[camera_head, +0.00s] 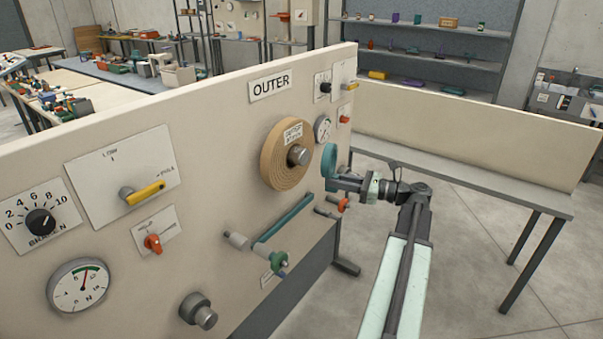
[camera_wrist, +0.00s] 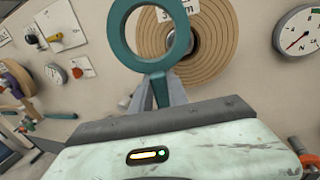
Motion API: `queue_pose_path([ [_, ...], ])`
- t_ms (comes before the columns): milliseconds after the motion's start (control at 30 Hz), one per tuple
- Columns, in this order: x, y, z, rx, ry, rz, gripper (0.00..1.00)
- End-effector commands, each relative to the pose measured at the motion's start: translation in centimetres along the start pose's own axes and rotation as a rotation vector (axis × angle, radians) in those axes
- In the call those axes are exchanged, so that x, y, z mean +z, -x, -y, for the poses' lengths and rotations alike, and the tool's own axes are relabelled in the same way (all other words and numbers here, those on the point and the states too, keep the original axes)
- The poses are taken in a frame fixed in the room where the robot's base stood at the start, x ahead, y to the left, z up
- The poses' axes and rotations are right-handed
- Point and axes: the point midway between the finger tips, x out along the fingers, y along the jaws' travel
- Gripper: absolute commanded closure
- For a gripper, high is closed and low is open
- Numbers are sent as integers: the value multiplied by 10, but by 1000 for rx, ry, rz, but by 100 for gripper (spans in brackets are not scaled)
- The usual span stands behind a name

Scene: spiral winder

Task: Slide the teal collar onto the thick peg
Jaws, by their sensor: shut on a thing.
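The teal collar (camera_head: 330,162) is a ring with a short tab, held upright in front of the panel. My gripper (camera_head: 346,182) is shut on its tab. In the wrist view the collar (camera_wrist: 117,36) stands beyond my gripper (camera_wrist: 160,98), its open hole overlapping the tan coil. A thick metal peg (camera_head: 299,155) sticks out of the coil's centre, left of the collar in the head view; the collar is apart from it. In the wrist view this peg (camera_wrist: 194,42) is partly hidden behind the ring. Another stout peg (camera_head: 204,317) stands low on the panel.
The tan coil (camera_head: 272,165) is mounted on the panel (camera_head: 215,130) under an OUTER label (camera_head: 269,86). A teal crank arm (camera_head: 285,220) and thin pegs (camera_head: 328,212) lie below. A gauge (camera_head: 322,129) and orange knob (camera_head: 343,205) are near my gripper.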

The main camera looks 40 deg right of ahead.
Motion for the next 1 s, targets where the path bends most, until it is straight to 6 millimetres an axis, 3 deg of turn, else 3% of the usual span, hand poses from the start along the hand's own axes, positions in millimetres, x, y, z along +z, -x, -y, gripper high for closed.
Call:
queue_pose_path([
  [67, -1, 1, 1, -6, 0, 1, 100],
  [167, -8, -13, 8, -36, 1, 4, 100],
  [367, -34, -78, 36, -183, 3, 19, 100],
  [533, -35, -120, 50, -259, 3, 24, 100],
  [767, -33, -122, 51, -271, 3, 26, 100],
  [1000, -33, -97, 44, -273, 3, 25, 100],
])
